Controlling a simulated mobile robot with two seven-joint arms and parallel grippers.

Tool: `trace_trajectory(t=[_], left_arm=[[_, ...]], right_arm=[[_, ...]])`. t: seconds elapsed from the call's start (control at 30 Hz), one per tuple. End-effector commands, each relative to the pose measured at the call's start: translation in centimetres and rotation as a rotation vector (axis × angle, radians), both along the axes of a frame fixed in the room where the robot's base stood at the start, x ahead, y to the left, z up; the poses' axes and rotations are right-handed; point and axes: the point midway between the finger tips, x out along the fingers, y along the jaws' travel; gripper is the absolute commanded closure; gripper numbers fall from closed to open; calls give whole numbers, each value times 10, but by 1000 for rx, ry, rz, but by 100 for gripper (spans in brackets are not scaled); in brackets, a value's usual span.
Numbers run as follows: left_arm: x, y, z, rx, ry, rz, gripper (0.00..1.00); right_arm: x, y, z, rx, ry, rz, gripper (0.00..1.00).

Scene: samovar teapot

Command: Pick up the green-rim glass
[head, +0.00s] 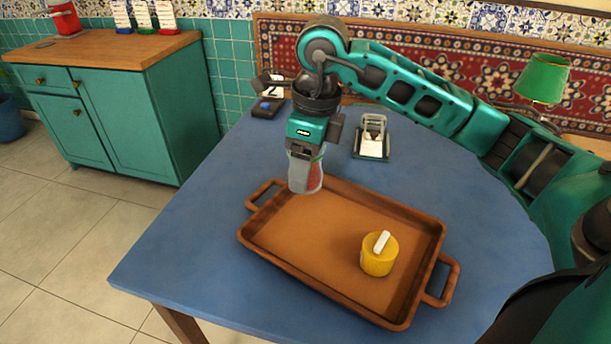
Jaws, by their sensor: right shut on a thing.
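My right gripper (305,160) points down above the far left part of the wooden tray. It is shut on a small clear glass (311,180), with a trace of green near its top edge and a reddish tint inside. The fingers cover part of the glass, and it looks upright. I cannot tell for sure whether its base is clear of the tray rim behind it. My left gripper is not in view.
A brown wooden tray (290,243) with two handles lies on the blue table (190,245). A yellow round pot (378,258) with a white handle stands in it. A green-based stand (372,140) and a dark blue-topped item (266,108) sit behind. The table's left side is clear.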

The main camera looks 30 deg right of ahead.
Motion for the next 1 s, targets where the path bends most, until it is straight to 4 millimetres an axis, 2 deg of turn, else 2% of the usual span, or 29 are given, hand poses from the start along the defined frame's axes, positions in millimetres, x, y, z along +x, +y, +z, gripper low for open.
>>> trace_trajectory(t=[0.03,0.2,0.5,0.7,1.0], left_arm=[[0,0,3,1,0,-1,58],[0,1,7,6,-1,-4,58],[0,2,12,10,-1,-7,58],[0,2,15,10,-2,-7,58],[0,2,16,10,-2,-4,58]], right_arm=[[0,0,10,1,-3,1,71],[0,0,32,1,-3,1,71],[0,0,62,0,-1,0,71],[0,0,77,1,-1,1,71],[0,0,88,1,0,1,71]])
